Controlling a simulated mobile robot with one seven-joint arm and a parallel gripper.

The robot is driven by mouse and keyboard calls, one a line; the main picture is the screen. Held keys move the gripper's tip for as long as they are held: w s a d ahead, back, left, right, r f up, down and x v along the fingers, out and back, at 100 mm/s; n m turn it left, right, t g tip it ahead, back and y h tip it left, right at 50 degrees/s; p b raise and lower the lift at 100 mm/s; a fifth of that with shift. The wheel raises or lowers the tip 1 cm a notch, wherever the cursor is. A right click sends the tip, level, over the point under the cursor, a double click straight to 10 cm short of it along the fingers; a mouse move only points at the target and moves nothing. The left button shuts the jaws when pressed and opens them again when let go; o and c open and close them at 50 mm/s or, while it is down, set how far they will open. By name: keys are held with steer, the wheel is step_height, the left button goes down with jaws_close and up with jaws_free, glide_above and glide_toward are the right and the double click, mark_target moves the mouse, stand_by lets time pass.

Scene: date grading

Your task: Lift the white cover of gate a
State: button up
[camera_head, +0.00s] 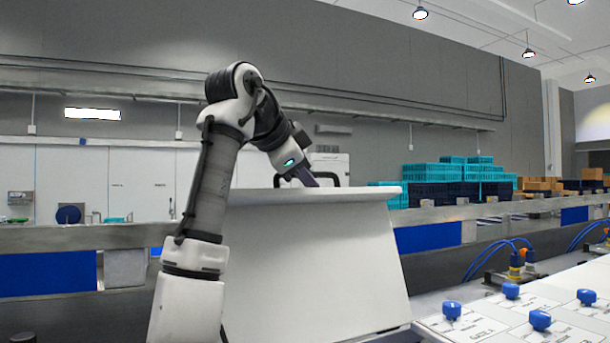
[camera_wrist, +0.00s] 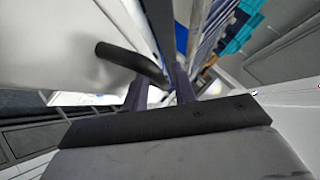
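The white cover (camera_head: 310,265) stands in front of me as a large sloped panel with a flat top edge. A black bar handle (camera_head: 328,180) shows behind that top edge; the wrist view shows this dark handle (camera_wrist: 125,56) curving toward my fingers. My gripper (camera_head: 306,178) is at the top of the cover, beside the left part of the handle, its tips partly hidden by the edge. In the wrist view the two fingers of my gripper (camera_wrist: 161,84) are apart, with the handle's bent end between or just beyond them. Contact cannot be told.
A control panel (camera_head: 480,325) labelled "GATE A" with several blue knobs (camera_head: 541,320) lies at the lower right. Blue hoses (camera_head: 490,258) run behind it. A metal rail (camera_head: 460,212) crosses behind the cover. Teal and dark crates (camera_head: 455,180) are stacked farther back.

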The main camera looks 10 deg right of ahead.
steer(key=shift+f, duration=0.1)
steer(key=v, duration=1.2)
